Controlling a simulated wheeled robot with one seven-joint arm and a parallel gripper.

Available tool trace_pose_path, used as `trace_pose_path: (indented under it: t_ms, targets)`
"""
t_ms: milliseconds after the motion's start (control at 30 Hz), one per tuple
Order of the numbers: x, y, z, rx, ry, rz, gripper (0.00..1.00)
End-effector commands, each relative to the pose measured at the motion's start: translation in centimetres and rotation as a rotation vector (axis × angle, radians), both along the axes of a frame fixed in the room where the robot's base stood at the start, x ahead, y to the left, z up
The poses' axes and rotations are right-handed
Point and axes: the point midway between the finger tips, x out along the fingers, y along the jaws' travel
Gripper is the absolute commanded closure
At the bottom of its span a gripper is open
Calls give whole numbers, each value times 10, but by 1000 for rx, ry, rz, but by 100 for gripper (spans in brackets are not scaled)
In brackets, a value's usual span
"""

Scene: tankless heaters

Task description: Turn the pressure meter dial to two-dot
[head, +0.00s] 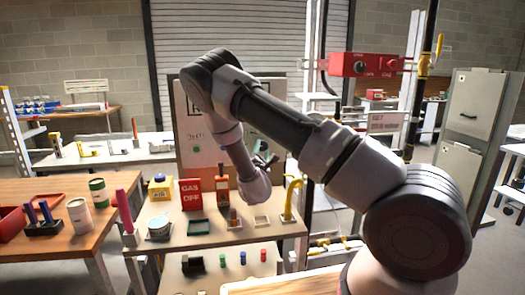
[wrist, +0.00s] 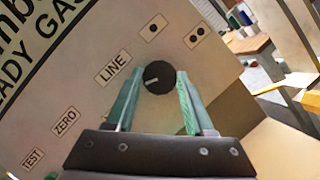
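The pressure meter dial (wrist: 160,72) is a round black knob on a pale panel (wrist: 85,95) in the wrist view. Its white mark points left and slightly down, on the side of the LINE label (wrist: 113,70). The two-dot label (wrist: 197,37) is up and right of the knob; the one-dot label (wrist: 153,29) is above it. ZERO and TEST labels are at lower left. My gripper (wrist: 160,79) has its two green fingers on either side of the knob, open, with narrow gaps showing. In the head view my arm hides the dial.
In the head view, a bench (head: 215,236) below the panel holds a red GAS OFF sign (head: 191,194), a yellow pipe (head: 291,198) and small trays. A wooden table (head: 60,250) is at left. A red box (head: 365,64) hangs at upper right.

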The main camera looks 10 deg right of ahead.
Motion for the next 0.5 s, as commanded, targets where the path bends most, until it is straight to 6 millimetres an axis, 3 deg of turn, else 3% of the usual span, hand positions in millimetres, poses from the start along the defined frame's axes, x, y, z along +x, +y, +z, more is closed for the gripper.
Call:
trace_pose_path:
  t_ms: [267,500]
  targets:
    - [0,1,1,43,0,1,100]
    - [0,2,2,185,0,1,100]
